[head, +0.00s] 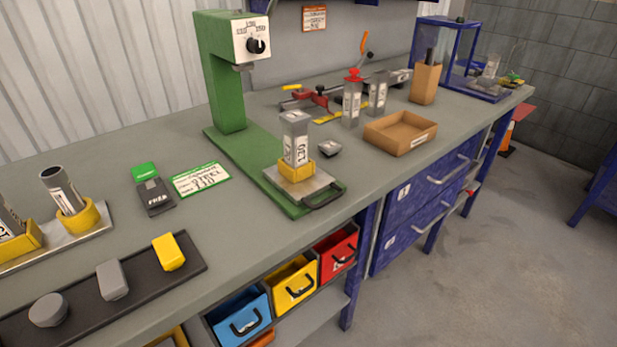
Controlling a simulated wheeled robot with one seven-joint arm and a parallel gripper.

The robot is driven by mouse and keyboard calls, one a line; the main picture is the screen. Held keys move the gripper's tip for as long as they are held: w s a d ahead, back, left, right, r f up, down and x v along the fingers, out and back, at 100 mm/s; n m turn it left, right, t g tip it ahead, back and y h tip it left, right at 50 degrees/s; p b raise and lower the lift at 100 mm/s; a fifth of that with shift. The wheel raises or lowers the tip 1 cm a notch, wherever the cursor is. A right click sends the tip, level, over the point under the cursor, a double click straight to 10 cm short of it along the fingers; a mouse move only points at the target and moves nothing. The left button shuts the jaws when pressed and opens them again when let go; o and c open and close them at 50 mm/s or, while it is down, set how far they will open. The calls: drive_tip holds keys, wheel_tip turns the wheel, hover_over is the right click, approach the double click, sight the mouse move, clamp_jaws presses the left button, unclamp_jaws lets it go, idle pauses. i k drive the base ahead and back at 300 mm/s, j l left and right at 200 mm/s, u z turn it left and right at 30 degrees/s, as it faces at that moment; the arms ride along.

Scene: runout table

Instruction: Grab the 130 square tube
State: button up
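A grey square tube (296,139) stands upright in a yellow square holder (296,170) on the metal plate of the green press. Its white label seems to read 130, though the lettering is turned and small. Two more grey square tubes stand upright farther back, one with a red top (352,104) and one beside it (377,93); I cannot read their labels. A round tube (62,190) stands tilted in a yellow ring at the left. My gripper is not in view.
The green press (224,90) rises behind the tube, its head above and to the left. A cardboard tray (400,133) and a small grey block (330,149) lie to the right. A green-edged card (201,180) and a dark tray (95,300) lie left.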

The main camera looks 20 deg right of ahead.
sight(295, 140)
drive_tip(key=i+l+u, duration=0.2)
drive_tip(key=l, duration=0.25)
drive_tip(key=l+u, duration=0.2)
drive_tip(key=l, duration=0.2)
drive_tip(key=l+u, duration=0.2)
drive_tip(key=l, duration=0.3)
drive_tip(key=i, duration=0.05)
